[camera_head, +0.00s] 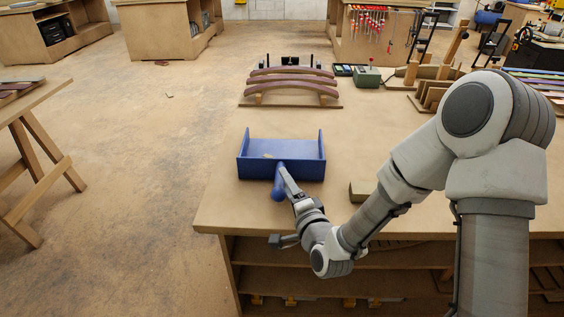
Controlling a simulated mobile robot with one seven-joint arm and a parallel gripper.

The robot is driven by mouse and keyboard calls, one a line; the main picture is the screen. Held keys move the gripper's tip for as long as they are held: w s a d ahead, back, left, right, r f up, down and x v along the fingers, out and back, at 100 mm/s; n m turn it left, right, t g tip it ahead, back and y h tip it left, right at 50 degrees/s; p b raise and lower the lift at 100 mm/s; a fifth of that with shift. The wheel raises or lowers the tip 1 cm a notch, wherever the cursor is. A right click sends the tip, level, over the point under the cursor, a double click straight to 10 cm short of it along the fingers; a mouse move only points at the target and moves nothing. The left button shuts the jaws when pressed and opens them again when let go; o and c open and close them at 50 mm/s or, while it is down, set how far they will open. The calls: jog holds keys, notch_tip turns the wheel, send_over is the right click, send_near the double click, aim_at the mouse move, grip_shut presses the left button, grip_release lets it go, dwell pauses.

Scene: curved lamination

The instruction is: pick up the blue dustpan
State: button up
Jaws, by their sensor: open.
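The blue dustpan (304,169) lies on the wooden workbench (228,197) near its front left corner. Its raised side walls stand up at left and right, and its short rounded handle (278,190) points toward me. My gripper (285,178) reaches in from the front right, with its fingers at the dustpan's handle. The fingers are open. They partly cover the handle, and I cannot tell whether they touch it or straddle it.
A curved lamination form (292,87) stands farther back on the bench. A green box (367,77) is to its right, with wooden racks (432,95) beyond. A small wooden block (361,190) lies right of the dustpan. The bench top between dustpan and form is clear.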

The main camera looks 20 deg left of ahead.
aim_at(276, 168)
jog(key=x, duration=0.4)
jog(key=shift+w+a+f+b, duration=0.15)
jog(key=shift+a+f+b, duration=0.05)
jog(key=shift+a+b, duration=0.1)
grip_shut()
